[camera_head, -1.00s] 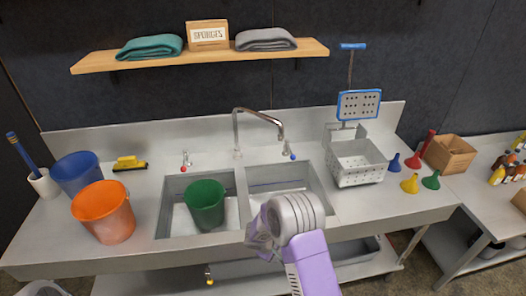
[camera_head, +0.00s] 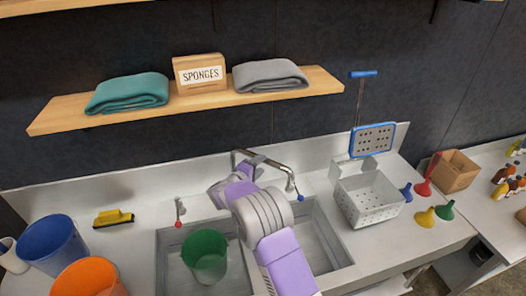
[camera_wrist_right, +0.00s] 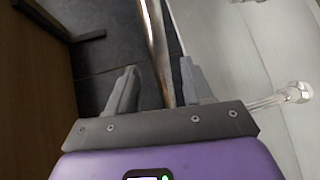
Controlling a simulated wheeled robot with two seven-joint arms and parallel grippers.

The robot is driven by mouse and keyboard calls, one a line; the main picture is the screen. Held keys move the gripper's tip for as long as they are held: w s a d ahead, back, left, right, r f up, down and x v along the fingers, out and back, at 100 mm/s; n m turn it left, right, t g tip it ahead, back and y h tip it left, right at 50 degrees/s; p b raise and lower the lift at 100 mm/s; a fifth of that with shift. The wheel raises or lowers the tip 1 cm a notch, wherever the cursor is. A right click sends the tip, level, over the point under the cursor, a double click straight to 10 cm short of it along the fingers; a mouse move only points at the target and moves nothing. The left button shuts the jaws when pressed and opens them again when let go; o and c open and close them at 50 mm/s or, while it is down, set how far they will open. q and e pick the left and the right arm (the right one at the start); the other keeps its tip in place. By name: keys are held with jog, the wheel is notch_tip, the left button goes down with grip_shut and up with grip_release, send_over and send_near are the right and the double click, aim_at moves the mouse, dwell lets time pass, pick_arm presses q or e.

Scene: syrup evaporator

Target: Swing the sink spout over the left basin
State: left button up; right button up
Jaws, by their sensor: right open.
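The metal sink spout (camera_head: 274,164) rises behind the sink and reaches right, toward the right basin (camera_head: 322,240). The left basin (camera_head: 172,272) is to its left and holds a green bucket (camera_head: 205,257). My right gripper (camera_head: 249,163) is at the spout, and my arm hides part of the spout and basins. In the right wrist view the spout (camera_wrist_right: 156,35) runs between the two fingers of the open gripper (camera_wrist_right: 158,75). Whether a finger touches it I cannot tell. My left gripper is not in view.
A red-marked tap (camera_head: 179,212) and a blue-marked tap (camera_head: 299,194) flank the spout. A perforated metal basket (camera_head: 368,202) stands to the right. A wooden shelf (camera_head: 210,98) with towels and a sponge box hangs above. Blue (camera_head: 52,245) and orange (camera_head: 88,279) buckets stand left.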

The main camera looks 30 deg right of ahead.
aim_at(265, 163)
jog(key=d, duration=0.2)
jog(key=shift+d+p, duration=0.35)
jog(key=w+d, duration=0.1)
jog(key=w+d+f, duration=0.1)
jog(key=shift+w+d+f+p, duration=0.15)
jog(key=shift+d+p, duration=0.2)
jog(key=shift+p, duration=0.05)
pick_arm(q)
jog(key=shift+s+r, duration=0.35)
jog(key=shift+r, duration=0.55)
pick_arm(e)
jog(key=shift+d, duration=0.25)
jog(key=shift+w, duration=0.1)
jog(key=shift+c, duration=0.6)
grip_shut()
